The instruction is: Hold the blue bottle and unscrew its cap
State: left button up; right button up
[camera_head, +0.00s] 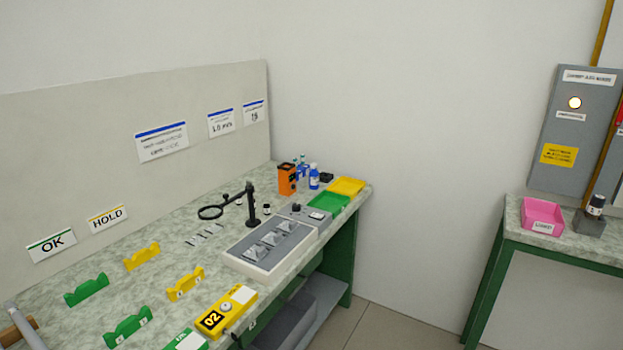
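A small blue bottle (314,178) with a pale top stands upright near the far right end of the workbench. Other small blue items (301,167) stand just left of it, partly hidden behind an orange box (287,179); at this size I cannot tell whether they are bottles too. The cap looks to be on the blue bottle, but it is too small to be sure. Neither of my grippers is in view.
The workbench (190,262) carries a magnifier stand (252,208), a grey fixture (268,246), green (328,203) and yellow (347,186) trays, and yellow and green rests. A second bench (570,245) with a pink bin (542,215) stands right. Floor between is clear.

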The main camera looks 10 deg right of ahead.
aim_at(313, 175)
jog(key=i+l, duration=0.3)
jog(key=i+l+u, duration=0.1)
jog(key=i+l, duration=0.2)
jog(key=l, duration=0.15)
jog(key=i+l, duration=0.25)
jog(key=l, duration=0.15)
